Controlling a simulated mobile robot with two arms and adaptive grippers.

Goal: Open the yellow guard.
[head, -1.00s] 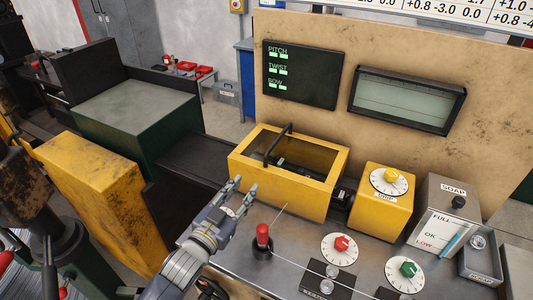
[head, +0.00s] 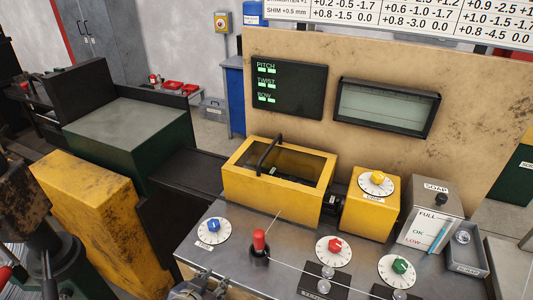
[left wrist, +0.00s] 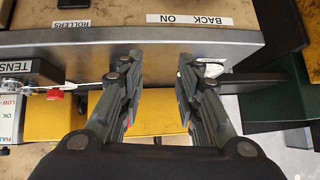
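The yellow guard (head: 272,191) is a box-shaped cover with a dark window in its top and a black bar handle (head: 268,152). It sits on the grey bench below the display panel and looks down, with no visible gap. My left gripper (head: 207,284) shows only in part at the bottom edge of the head view, in front of the guard and apart from it. In the left wrist view the left gripper (left wrist: 156,85) has its fingers spread with nothing between them. My right gripper is in neither view.
A red-topped knob (head: 259,240) stands on the bench before the guard. Dials with blue (head: 213,230), red (head: 334,247) and green (head: 399,268) knobs are around it. A yellow dial box (head: 369,207) is right of the guard. A thin wire crosses the bench.

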